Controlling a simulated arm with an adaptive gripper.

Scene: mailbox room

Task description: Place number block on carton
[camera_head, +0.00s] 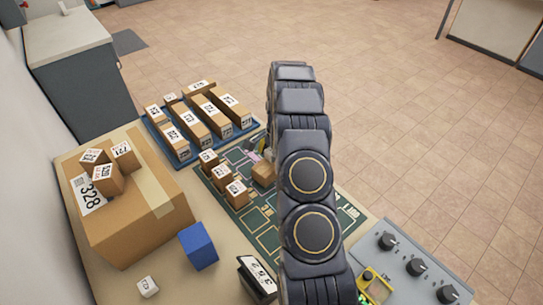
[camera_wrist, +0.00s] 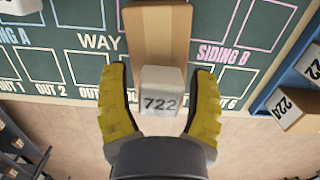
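A pale number block (camera_wrist: 160,103) marked 722 shows between the yellow fingers of my gripper (camera_wrist: 158,70) in the wrist view. A brown block (camera_wrist: 160,32) adjoins it, reaching to the top edge. The fingers are spread, one on each side, with no clear grip; I cannot tell whether they touch the 722 block. In the head view my arm hides most of the gripper, and a brown block (camera_head: 263,174) shows beside the arm on the green mat. The large carton (camera_head: 135,235) stands at left, with a 328 label and several small numbered blocks (camera_head: 107,180) on top.
A blue tray (camera_head: 257,125) holds several long labelled boxes behind the green mat (camera_head: 265,235). Several brown number blocks (camera_head: 222,178) stand on the mat. A blue cube (camera_head: 198,246), a small white cube (camera_head: 148,287) and a black number display (camera_head: 258,276) are in front. A control panel (camera_head: 415,265) is at right.

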